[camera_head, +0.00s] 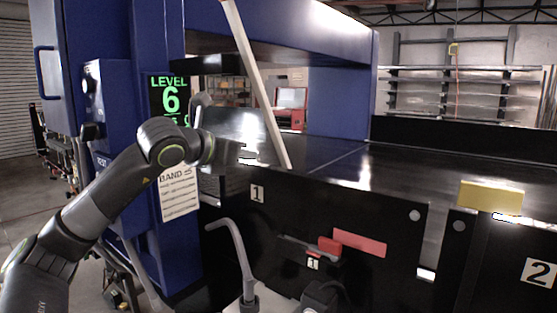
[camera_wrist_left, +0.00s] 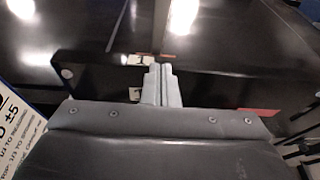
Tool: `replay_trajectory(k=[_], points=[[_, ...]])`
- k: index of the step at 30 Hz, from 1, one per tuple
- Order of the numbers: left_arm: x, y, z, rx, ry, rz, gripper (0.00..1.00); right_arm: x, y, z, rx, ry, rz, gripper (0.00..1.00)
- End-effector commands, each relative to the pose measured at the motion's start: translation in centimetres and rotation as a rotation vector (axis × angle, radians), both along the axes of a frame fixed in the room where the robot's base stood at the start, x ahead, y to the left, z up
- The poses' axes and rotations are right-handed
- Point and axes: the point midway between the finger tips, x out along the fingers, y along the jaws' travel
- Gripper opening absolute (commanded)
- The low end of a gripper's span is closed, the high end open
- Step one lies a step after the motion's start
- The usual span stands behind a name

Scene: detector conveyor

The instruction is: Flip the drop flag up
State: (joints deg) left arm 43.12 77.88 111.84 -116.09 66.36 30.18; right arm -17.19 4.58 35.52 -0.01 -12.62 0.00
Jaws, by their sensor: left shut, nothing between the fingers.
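A red block (camera_head: 329,246) with a flat pink-red strip (camera_head: 360,243) sits on the black front panel below the label 1; it may be the drop flag, but I cannot tell for sure. A red edge (camera_wrist_left: 258,112) shows at the right in the left wrist view. My left gripper (camera_head: 246,155) is above and left of the red block, near the panel's top edge and apart from the block.
A pale bar (camera_head: 258,85) slants down to the dark conveyor bed (camera_head: 335,160). A blue cabinet with a green "LEVEL 6" screen (camera_head: 170,98) stands at left. A yellow block (camera_head: 490,196) sits by label 2.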

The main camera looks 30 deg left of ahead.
Motion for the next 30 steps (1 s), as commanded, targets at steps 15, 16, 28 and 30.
replay_trajectory(k=[15, 16, 28, 30], points=[[3.9, 0.1, -1.1, 0.007, 0.006, 0.018, 0.0, 0.0, 0.0, 2.7, 0.0, 0.0, 0.0, 0.45], [4.2, 0.1, -1.2, 0.008, 0.006, 0.018, 0.0, 0.0, 0.0, 2.9, 0.0, 0.0, 0.0, 0.45], [8.7, -0.3, -2.6, 0.01, 0.005, 0.018, 0.0, 0.0, 0.0, 5.3, 0.0, 0.0, 0.0, 0.45], [9.1, -0.3, -2.8, 0.01, 0.004, 0.019, 0.0, 0.0, 0.0, 5.5, 0.0, 0.0, 0.0, 0.45]])
